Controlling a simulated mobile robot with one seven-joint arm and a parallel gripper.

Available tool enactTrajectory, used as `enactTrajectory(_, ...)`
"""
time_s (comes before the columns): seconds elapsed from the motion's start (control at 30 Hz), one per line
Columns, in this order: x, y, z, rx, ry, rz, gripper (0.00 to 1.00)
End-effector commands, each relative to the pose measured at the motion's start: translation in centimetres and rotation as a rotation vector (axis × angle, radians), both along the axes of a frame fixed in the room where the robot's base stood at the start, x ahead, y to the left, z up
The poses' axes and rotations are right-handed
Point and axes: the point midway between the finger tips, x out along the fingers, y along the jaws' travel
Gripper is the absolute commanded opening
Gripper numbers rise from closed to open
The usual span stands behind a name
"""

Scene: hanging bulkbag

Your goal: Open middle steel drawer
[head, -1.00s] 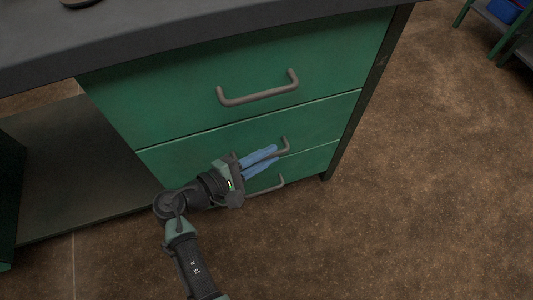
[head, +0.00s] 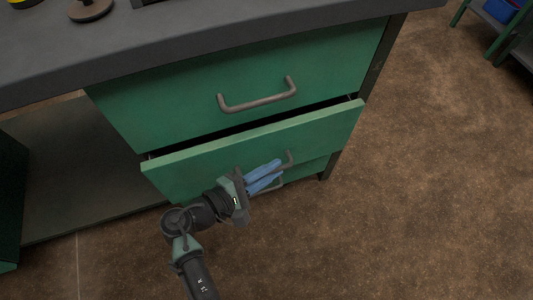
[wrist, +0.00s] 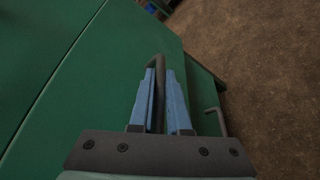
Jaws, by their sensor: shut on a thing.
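The middle steel drawer (head: 215,158) is green and stands partly out of the bench, with a dark gap above its front. Its grey bar handle (head: 289,158) is partly hidden by my gripper (head: 265,176). The blue fingers are shut on that handle. In the wrist view, the handle (wrist: 158,68) runs between the two fingers of my gripper (wrist: 161,95), and the drawer front (wrist: 110,75) fills the left and middle.
The closed top drawer (head: 240,75) with its own handle (head: 258,103) is above. The bottom drawer's handle (wrist: 214,118) shows below in the wrist view. Open brown floor (head: 430,190) lies to the right. A dark worktop (head: 200,35) overhangs the drawers.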

Motion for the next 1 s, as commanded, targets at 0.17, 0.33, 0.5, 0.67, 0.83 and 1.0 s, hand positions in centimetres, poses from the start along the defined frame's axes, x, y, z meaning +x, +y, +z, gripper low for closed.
enactTrajectory(0.17, -4.5, -1.4, 0.7, -0.003, 0.011, 0.002, 0.00)
enactTrajectory(0.33, -9.1, -2.9, 0.7, -0.002, 0.011, 0.002, 0.00)
enactTrajectory(0.5, -13.6, -4.3, 0.6, -0.003, 0.010, 0.002, 0.00)
enactTrajectory(0.67, -17.6, -5.6, 0.4, -0.004, 0.008, 0.002, 0.00)
enactTrajectory(0.83, -20.9, -6.7, 0.3, -0.002, 0.006, 0.003, 0.00)
enactTrajectory(1.0, -23.3, -7.5, 0.2, -0.001, 0.003, 0.003, 0.00)
